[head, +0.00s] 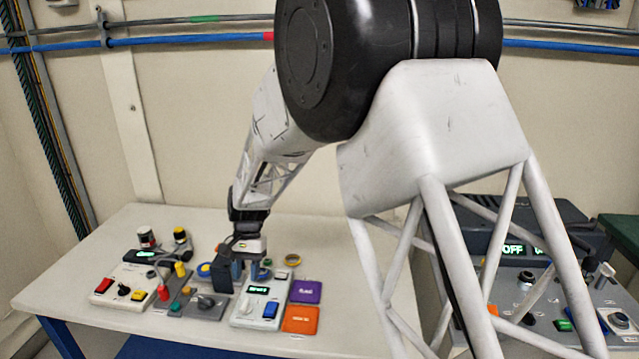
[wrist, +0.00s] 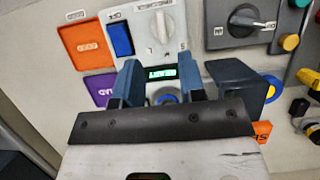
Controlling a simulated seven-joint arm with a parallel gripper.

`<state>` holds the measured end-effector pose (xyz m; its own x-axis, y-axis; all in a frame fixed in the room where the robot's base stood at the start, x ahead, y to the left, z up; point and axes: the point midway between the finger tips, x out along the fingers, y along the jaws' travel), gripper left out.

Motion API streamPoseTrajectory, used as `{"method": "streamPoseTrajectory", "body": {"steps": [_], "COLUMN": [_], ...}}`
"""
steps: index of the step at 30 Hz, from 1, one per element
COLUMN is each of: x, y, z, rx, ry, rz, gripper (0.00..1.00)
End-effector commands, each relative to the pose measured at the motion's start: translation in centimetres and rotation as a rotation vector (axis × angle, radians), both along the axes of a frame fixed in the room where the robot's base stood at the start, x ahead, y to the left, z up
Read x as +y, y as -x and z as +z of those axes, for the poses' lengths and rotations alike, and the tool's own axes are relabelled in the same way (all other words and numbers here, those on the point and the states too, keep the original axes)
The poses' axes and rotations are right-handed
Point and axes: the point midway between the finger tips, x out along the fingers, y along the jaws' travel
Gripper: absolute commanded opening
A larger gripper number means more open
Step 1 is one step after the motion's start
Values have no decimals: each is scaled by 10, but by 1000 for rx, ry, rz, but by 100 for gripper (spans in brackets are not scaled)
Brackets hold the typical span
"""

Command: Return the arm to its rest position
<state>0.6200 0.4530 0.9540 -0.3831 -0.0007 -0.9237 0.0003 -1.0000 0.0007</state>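My gripper (head: 252,268) hangs over the white table (head: 100,240), above the far end of a white control box (head: 243,322). In the wrist view my gripper (wrist: 160,85) has its two blue-grey fingers spread apart, with nothing held between them. The box's green-lit display (wrist: 162,73) and a blue round thing (wrist: 165,96) show through the gap. The box also carries a blue rocker switch (wrist: 120,39) and a white knob. My arm reaches forward and down, bent, across the middle of the head view and hides part of the table and right console.
A dark upright block (head: 223,276) stands close beside my gripper. Orange (head: 300,319) and purple (head: 306,291) pads lie right of the box. A grey switch panel (head: 197,305) and another button box (head: 128,285) are left. A console (head: 600,295) stands right.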

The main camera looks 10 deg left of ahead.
Motion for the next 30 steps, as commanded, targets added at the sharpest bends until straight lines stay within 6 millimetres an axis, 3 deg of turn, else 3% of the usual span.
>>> {"method": "streamPoseTrajectory", "body": {"steps": [8,20,30], "x": [-33,-130,-212], "y": [1,20,53], "z": [26,91,136], "rx": [-33,-134,-226], "ry": [-16,-54,-72], "rz": [-6,-15,-20], "gripper": [37,37,37]}}
